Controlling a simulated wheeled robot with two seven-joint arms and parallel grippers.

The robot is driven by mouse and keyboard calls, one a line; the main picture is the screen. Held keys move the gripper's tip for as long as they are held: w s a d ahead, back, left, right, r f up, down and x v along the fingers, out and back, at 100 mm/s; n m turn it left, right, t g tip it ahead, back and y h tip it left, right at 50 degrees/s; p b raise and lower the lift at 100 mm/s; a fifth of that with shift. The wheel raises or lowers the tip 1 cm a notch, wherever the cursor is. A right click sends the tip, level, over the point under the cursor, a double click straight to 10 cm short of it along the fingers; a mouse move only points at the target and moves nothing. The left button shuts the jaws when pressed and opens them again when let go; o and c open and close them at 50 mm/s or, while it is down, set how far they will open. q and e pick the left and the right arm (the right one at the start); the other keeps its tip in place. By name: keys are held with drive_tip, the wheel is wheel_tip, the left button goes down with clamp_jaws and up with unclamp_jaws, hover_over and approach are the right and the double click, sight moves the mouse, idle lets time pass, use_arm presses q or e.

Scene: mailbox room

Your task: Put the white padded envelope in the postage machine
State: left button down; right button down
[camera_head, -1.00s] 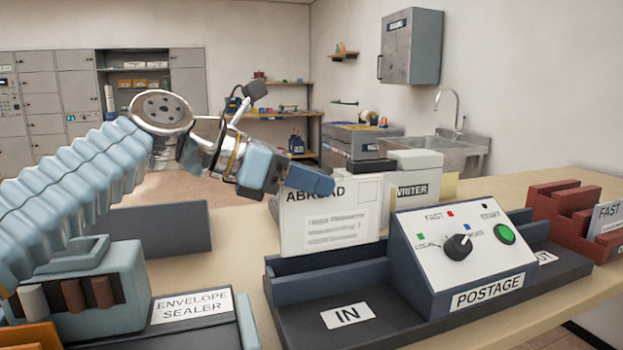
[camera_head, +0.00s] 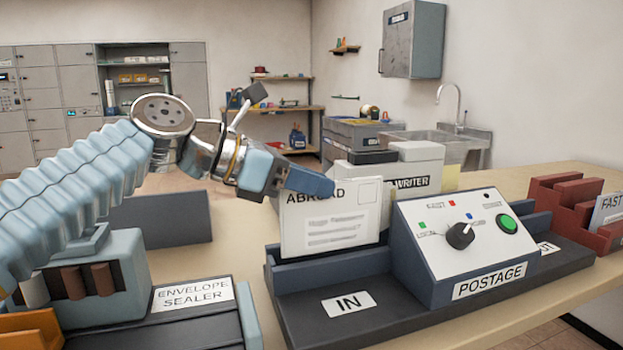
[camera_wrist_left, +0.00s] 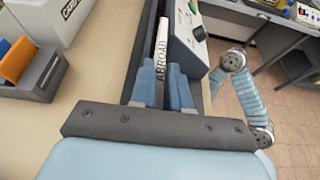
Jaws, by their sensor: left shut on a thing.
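The white padded envelope (camera_head: 330,222), marked ABROAD with a blurred address, stands upright in the head view. My left gripper (camera_head: 312,184) is shut on its top left corner. In the left wrist view the envelope (camera_wrist_left: 161,50) shows edge-on between the fingers (camera_wrist_left: 163,92). The postage machine (camera_head: 462,250) has a sloped white panel with a dark knob and a green button. The envelope is at its IN side, over or at the back of the IN tray (camera_head: 300,312); its lower edge is behind the tray's blue wall, so contact is unclear. My right gripper is not identifiable.
The envelope sealer (camera_head: 195,300) stands at the front left. A box labelled WRITER (camera_head: 415,170) is behind the machine. Bare table shows in front of the machine.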

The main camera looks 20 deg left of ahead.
use_arm(q)
drive_tip(key=shift+f, duration=0.6)
drive_tip(key=shift+f+b, duration=1.3)
drive_tip(key=shift+f, duration=0.2)
drive_tip(key=c, duration=1)
unclamp_jaws()
